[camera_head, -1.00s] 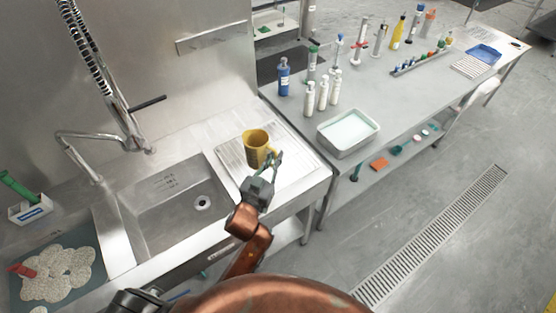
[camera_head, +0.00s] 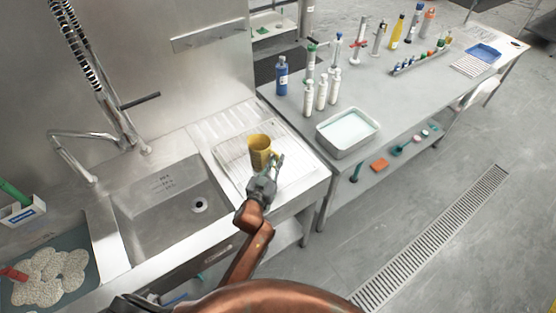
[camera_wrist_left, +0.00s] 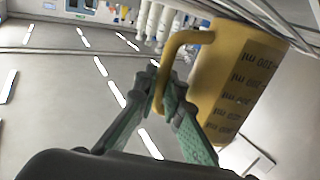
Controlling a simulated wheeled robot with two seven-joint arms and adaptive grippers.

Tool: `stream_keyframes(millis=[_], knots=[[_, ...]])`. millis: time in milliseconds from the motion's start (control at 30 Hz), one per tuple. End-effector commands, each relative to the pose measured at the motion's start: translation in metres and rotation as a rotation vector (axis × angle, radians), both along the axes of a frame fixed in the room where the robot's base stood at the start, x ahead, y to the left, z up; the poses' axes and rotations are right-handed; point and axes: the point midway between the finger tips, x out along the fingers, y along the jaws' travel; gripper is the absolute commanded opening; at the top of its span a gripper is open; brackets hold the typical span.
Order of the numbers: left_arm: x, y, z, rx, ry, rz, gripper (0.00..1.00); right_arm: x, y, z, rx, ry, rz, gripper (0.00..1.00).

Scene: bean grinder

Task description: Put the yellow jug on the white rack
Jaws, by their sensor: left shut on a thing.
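The yellow jug (camera_head: 259,153) is over the white rack (camera_head: 230,152) on the steel drainboard beside the sink. It looks roughly upright; I cannot tell whether its base touches the rack. My left gripper (camera_head: 276,162) is at the jug's right side, shut on its handle. In the left wrist view the jug (camera_wrist_left: 235,75) shows black volume marks, and the green fingers (camera_wrist_left: 163,92) close around the lower part of its handle. The jug and my gripper hide part of the rack. My right gripper is not in view.
The sink basin (camera_head: 170,205) lies left of the rack, with a tap (camera_head: 95,140) behind it. A steel wall stands behind. To the right, a table (camera_head: 400,95) holds bottles and a white tub (camera_head: 348,132). The drainboard around the rack is clear.

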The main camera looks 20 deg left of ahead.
Motion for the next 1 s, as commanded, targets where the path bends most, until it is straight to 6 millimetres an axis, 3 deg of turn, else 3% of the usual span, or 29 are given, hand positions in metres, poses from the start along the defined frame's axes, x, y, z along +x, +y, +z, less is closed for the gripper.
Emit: stream_keyframes(millis=[200, 233, 500, 833, 1000], knots=[[0.000, 0.000, -0.003, 0.000, 0.000, 0.000, 0.00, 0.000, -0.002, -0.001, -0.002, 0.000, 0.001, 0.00], [0.000, 0.000, -0.003, 0.000, 0.001, 0.000, 0.09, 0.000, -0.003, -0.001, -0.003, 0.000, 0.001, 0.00], [0.000, 0.000, -0.002, 0.001, 0.000, 0.000, 0.26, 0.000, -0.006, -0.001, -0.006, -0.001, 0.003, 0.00], [-0.001, 0.001, 0.002, 0.001, 0.000, 0.001, 0.26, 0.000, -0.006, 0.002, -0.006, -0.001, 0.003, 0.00], [-0.027, 0.003, 0.000, 0.000, 0.002, 0.002, 0.26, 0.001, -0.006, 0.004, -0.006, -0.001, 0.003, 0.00]])
